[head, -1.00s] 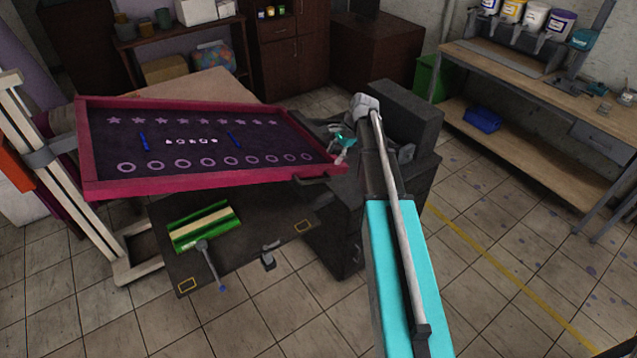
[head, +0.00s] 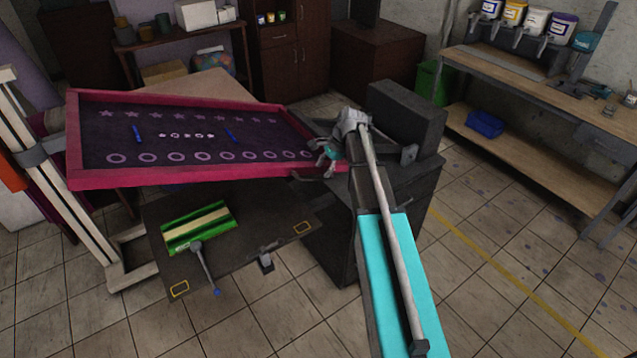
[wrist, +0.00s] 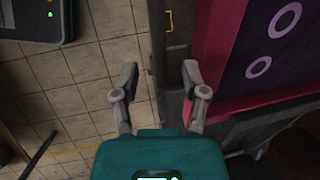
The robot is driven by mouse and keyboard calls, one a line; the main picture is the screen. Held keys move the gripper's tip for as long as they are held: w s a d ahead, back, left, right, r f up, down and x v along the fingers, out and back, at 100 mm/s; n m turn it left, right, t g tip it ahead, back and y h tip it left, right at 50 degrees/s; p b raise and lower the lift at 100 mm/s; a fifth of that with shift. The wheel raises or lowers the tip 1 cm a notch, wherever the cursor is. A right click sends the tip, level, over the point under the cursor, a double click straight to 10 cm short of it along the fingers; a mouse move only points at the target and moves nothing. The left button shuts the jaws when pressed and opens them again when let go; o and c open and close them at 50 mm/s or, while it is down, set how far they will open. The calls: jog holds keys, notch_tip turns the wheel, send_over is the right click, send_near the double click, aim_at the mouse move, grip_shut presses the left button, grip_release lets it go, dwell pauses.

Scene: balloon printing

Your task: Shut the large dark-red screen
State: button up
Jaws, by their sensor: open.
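The large dark-red screen (head: 190,180) stands raised at a tilt over the dark printing table in the head view. Its dark mesh carries star and ring shapes. In the wrist view its frame (wrist: 215,50) runs along the right side. A dark handle (head: 308,178) sits at the frame's lower right corner. My gripper (head: 326,160) is beside that right end, close to the handle. In the wrist view my gripper (wrist: 160,80) is open and empty, with its right finger near the screen's frame. I cannot tell whether it touches.
A dark cabinet (head: 335,240) stands under my arm. A workbench (head: 530,100) with paint tubs is at the right. The tiled floor between is clear.

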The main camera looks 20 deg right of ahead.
aim_at(318, 177)
jog(key=shift+b+x, duration=1.75)
jog(key=shift+x, duration=0.5)
grip_shut()
